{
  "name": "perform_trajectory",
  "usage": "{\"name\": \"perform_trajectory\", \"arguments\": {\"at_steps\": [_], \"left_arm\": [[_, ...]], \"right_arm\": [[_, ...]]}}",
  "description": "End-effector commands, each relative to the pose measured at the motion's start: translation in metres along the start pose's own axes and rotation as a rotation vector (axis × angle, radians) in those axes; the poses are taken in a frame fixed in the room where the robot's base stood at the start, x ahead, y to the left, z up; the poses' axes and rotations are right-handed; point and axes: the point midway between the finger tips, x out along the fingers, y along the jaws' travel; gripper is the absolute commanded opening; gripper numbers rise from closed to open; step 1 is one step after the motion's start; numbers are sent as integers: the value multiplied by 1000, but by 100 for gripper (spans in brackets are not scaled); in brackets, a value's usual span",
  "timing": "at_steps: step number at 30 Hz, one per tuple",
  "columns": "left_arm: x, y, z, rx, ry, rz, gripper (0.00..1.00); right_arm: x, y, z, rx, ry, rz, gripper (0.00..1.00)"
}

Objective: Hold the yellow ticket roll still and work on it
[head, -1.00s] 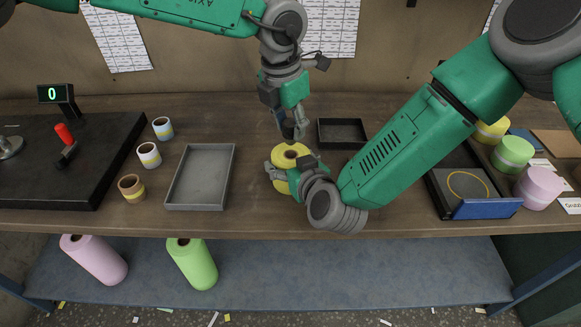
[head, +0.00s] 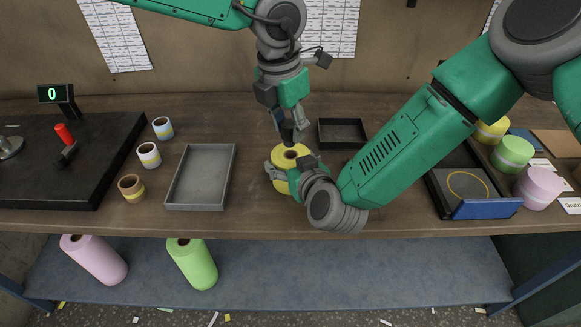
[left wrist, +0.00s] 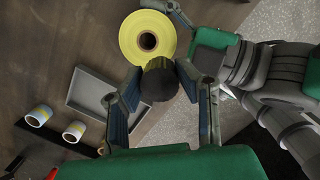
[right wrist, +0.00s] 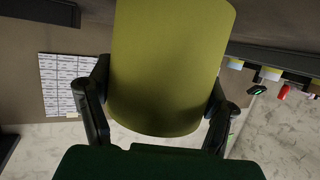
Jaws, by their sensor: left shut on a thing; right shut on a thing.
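The yellow ticket roll (head: 284,184) stands upright near the front of the wooden table, its brown core facing up. My right gripper (head: 290,170) is shut around its sides; the right wrist view shows the roll (right wrist: 168,65) between both fingers. My left gripper (head: 288,128) is just above and behind the roll, pointing down. In the left wrist view it is shut on a short dark cylinder (left wrist: 158,84). The cylinder is beside the roll's open core (left wrist: 148,41) in that view; I cannot tell whether it touches the roll.
An empty grey tray (head: 203,205) lies left of the roll, and a small dark tray (head: 342,120) behind it to the right. Several small rolls (head: 149,154) stand further left. A blue-fronted tray (head: 485,209) and coloured rolls (head: 513,152) are at the right.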

Motion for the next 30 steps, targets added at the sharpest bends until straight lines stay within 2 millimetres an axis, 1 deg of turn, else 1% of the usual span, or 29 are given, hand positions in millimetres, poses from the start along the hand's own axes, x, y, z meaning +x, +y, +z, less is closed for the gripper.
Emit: {"name": "perform_trajectory", "arguments": {"at_steps": [1,21,30], "left_arm": [[-2,-2,-2,2,0,0,0],[-25,-24,-25,1,-1,0,0],[-28,-28,-28,0,0,0,0]], "right_arm": [[-1,0,9,-1,-20,-1,37],[-1,0,9,0,-20,-1,37],[-1,0,9,0,-20,-1,37]]}}
